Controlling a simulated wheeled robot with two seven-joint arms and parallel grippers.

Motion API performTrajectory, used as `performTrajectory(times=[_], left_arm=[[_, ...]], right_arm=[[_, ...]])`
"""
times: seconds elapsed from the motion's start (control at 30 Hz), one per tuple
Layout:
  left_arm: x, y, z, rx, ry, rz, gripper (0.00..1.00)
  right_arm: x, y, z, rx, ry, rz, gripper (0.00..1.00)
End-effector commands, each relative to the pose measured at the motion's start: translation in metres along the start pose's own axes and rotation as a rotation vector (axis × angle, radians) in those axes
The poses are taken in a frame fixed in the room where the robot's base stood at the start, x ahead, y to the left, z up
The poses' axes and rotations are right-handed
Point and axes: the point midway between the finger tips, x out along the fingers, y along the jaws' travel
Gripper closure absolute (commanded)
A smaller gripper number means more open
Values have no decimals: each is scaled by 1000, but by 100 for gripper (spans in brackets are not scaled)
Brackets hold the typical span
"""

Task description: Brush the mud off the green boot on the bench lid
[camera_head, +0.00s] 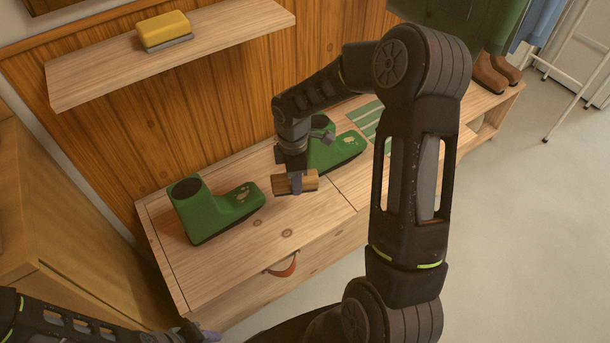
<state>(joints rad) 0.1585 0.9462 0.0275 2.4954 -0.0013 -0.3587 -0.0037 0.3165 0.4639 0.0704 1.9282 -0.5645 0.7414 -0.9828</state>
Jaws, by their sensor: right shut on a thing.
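Two green boots stand on the wooden bench lid (225,254). The left boot (205,212) is in full view, with pale mud spots on its toe. The right boot (340,152) is partly hidden behind my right arm and also has pale spots on its toe. My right gripper (297,187) is shut on a tan wooden brush (311,181), low over the lid between the boots and apart from the left boot. Its bristles are too small to tell. My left gripper (203,337) is only partly in view at the bottom edge; its opening cannot be made out.
A yellow-topped block (164,30) sits on the wall shelf (235,32). A leather pull (284,266) hangs on the bench front. A green striped cloth (366,114) lies behind the right boot. Brown boots (489,77) stand below hanging coats. A white rack stands at far right.

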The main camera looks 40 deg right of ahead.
Motion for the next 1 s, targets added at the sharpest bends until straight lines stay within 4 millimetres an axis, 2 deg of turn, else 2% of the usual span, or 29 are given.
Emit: performTrajectory(times=[0.03, 0.1, 0.2, 0.4, 0.5, 0.67, 1.0], left_arm=[[0, 0, 0, 0, 0, 0, 64], [0, 0, 0, 0, 0, 0, 64], [0, 0, 0, 0, 0, 0, 64], [0, 0, 0, 0, 0, 0, 64], [0, 0, 0, 0, 0, 0, 64], [0, 0, 0, 0, 0, 0, 64], [0, 0, 0, 0, 0, 0, 64]], right_arm=[[-20, 13, -14, 98, 4, 11, 89], [-49, 25, -33, 273, 6, 11, 89], [-94, 35, -63, 527, 8, 9, 89], [-173, 33, -114, 942, 8, 4, 89], [-197, 27, -128, 1065, 6, 3, 89], [-212, 22, -136, 1146, 1, 0, 89], [-211, 22, -136, 1149, 0, 0, 89]])
